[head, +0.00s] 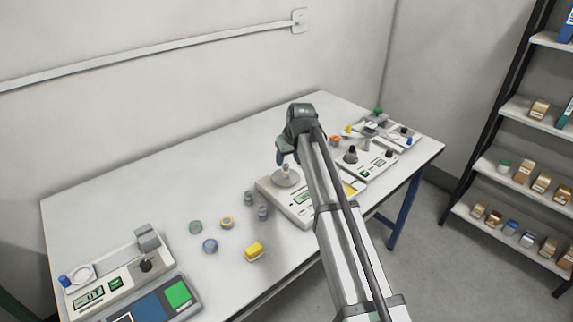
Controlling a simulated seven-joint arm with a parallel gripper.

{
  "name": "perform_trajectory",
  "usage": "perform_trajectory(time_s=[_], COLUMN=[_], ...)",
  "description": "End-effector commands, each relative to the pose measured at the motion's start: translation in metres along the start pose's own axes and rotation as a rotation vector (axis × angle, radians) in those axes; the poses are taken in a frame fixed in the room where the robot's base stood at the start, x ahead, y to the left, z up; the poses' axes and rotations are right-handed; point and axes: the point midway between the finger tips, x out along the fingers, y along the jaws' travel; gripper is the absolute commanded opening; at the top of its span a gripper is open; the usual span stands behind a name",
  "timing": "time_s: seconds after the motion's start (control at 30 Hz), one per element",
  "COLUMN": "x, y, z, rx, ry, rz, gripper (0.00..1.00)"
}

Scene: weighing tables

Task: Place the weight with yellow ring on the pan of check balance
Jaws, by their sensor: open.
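My gripper (284,159) is open, pointing down over the round pan (279,182) of the white balance (291,205) in the middle of the table. A small pale weight (286,170) stands on that pan, just below or between the fingertips; its ring colour is too small to tell for sure. A low round piece with a yellow-orange ring (227,223) lies on the table left of this balance. Another balance (112,285) with a round pan (80,276) stands at the front left. No readable label shows which is the check balance.
Blue-ringed (210,246) and green-ringed (195,227) pieces, grey weights (263,213) and a yellow block (254,250) lie between the balances. More instruments (368,160) stand at the right, partly behind my arm. The table's back left is clear.

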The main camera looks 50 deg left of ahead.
Motion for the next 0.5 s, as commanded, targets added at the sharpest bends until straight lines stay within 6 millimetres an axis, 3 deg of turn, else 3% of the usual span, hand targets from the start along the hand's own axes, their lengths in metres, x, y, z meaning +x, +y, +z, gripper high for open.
perform_trajectory(time_s=[0.2, 0.5], x=[-0.038, -0.061], y=[0.0, 0.0], z=[0.0, 0.0], rx=[0.0, -0.001], ry=[0.001, 0.0], rz=[0.0, -0.001], gripper=[0.54, 0.54])
